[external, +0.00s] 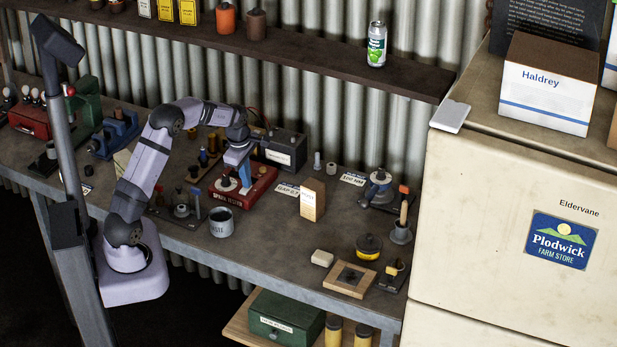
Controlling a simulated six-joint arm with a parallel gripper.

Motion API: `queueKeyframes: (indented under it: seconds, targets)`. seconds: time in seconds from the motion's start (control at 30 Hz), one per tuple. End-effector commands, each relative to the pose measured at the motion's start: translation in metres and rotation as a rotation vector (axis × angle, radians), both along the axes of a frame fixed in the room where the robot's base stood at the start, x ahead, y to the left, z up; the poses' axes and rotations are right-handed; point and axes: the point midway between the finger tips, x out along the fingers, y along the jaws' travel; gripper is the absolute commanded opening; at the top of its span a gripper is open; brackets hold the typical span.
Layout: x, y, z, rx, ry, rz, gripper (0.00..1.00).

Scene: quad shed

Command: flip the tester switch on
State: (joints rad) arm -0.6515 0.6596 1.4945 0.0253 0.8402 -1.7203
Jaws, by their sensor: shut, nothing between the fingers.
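The spark tester (240,200) is a low red box with white lettering on its front, standing on the bench below my arm. My gripper (245,184) points down over the tester's top, with its fingers shut and empty. The fingertips are at or just above the top face; I cannot tell whether they touch it. The switch cannot be made out at this size, and my gripper covers part of the top, so its position is not clear.
A black battery-like box (285,148) stands behind the tester. A white-grey cup (221,222) stands in front, and a small cardboard box (312,199) to the right. Small stands with tools crowd the left. Bare bench (275,235) lies to the front right.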

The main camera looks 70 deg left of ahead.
Motion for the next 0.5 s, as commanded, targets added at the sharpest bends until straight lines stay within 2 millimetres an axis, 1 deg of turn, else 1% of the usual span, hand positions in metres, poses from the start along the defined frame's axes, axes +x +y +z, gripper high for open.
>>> queueKeyframes:
  seconds: [0.03, 0.13, 0.5]
  targets:
    - [-0.0061, -0.0058, -0.0056, -0.013, 0.016, 0.0, 0.0]
    - [-0.0081, -0.0079, -0.0048, -0.013, 0.016, 0.0, 0.0]
    - [-0.0073, -0.0072, -0.0022, -0.009, 0.011, 0.0, 0.0]
